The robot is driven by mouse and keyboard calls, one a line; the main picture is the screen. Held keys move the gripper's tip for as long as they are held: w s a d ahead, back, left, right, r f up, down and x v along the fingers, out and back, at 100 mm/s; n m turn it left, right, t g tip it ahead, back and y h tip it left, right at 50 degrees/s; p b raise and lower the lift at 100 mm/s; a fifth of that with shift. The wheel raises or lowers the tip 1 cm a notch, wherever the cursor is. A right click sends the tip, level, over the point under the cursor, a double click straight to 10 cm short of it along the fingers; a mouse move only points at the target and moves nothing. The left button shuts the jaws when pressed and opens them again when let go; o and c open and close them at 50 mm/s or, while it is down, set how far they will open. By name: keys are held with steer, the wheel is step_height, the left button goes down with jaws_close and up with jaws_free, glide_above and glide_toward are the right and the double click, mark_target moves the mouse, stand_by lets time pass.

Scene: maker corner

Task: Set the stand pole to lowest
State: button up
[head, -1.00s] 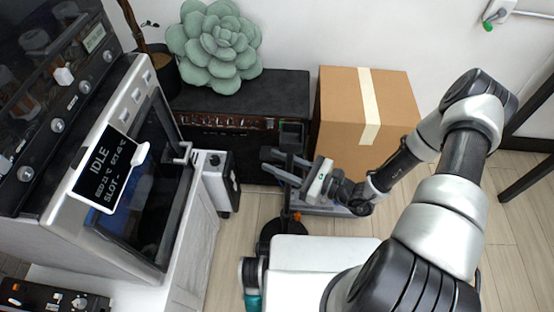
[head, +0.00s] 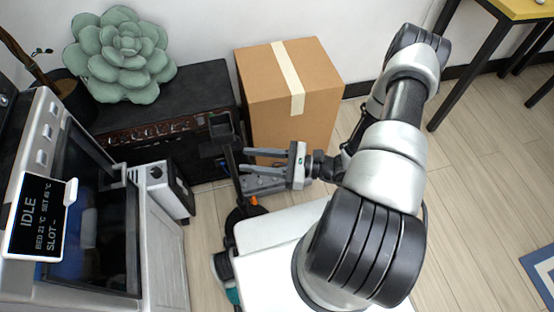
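The stand has a thin dark upright pole (head: 232,167) with a dark boxy head (head: 222,130) at its top. A small orange part (head: 253,200) shows low beside the pole, above a round black base (head: 236,216) on the floor that is partly hidden. My gripper (head: 243,168) points left toward the pole from its right side. Its two grey fingers are spread with a gap between them, and nothing shows in the gap. The fingertips are close to the pole; whether they touch it I cannot tell.
A black amplifier (head: 190,95) with a succulent (head: 120,55) on top stands behind the stand. A cardboard box (head: 320,115) is behind my gripper. A printer (head: 90,220) with an IDLE screen (head: 38,218) is at left.

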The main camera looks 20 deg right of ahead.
steer(key=v, duration=0.7)
stand_by(0.4)
steer(key=s+r+n+h+p, duration=0.2)
steer(key=r+n+h+p, duration=0.3)
steer(key=r, duration=1.5)
steer(key=s+r+n+g+h+p, duration=0.1)
steer(key=r+n+h+p, duration=0.5)
steer(key=r, duration=1.5)
steer(key=s+r+n+h+p, duration=0.4)
steer(key=r+n+p, duration=0.7)
steer(key=r, duration=0.9)
steer(key=h+p, duration=0.1)
steer(key=p, duration=0.1)
steer(key=shift+d+r+n+g+p, duration=0.2)
steer(key=shift+d+n+g+p, duration=0.05)
steer(key=shift+n+g+p, duration=0.15)
